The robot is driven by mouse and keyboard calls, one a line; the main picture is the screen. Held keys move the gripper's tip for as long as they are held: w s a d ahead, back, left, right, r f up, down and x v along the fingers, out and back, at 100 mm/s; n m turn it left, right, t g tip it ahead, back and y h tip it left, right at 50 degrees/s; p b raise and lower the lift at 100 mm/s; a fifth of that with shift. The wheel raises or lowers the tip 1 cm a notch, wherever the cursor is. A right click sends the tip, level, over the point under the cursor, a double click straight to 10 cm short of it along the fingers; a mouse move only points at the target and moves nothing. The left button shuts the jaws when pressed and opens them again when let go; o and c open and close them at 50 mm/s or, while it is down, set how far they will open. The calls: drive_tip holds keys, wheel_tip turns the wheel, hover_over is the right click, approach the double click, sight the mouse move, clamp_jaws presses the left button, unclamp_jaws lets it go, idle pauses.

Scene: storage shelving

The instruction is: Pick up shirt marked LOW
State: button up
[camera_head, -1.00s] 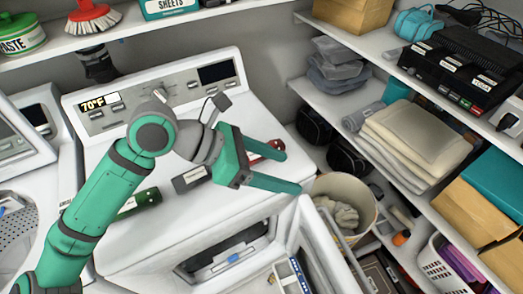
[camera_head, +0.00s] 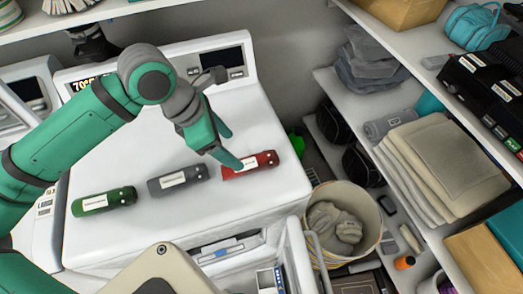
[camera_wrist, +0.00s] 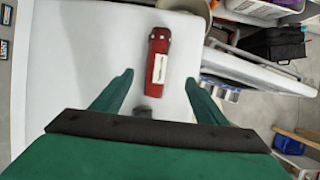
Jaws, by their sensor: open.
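No label reading LOW can be made out, and I cannot tell which thing is the shirt. A red cylinder with a white label (camera_head: 250,165) lies on the white machine top; its label is too small to read. It also shows in the wrist view (camera_wrist: 158,58), ahead of and between my fingers. Grey folded cloth (camera_head: 368,62) is stacked on the shelf at upper right. My gripper (camera_head: 233,149) is open and empty; one finger overlaps the red cylinder's left end in the head view. It also shows in the wrist view (camera_wrist: 160,82). Contact cannot be told.
A grey cylinder (camera_head: 178,181) and a green cylinder (camera_head: 104,201) lie left of the red one on the white machine (camera_head: 150,225). A bin with grey cloth (camera_head: 372,215) stands right of the machine. Shelves with beige folded cloth (camera_head: 430,150) line the right side.

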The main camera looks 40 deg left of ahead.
sight(246, 160)
drive_tip(key=x, duration=0.4)
drive_tip(key=shift+w+a+f, duration=0.1)
drive_tip(key=shift+w+f, duration=0.05)
drive_tip(key=shift+w, duration=0.1)
drive_tip(key=shift+w+f, duration=0.1)
drive_tip(key=shift+f, duration=0.7)
drive_tip(key=shift+x, duration=2.45)
drive_tip(key=shift+w+a, duration=0.15)
drive_tip(key=shift+a, duration=0.05)
drive_tip(key=shift+c, duration=0.4)
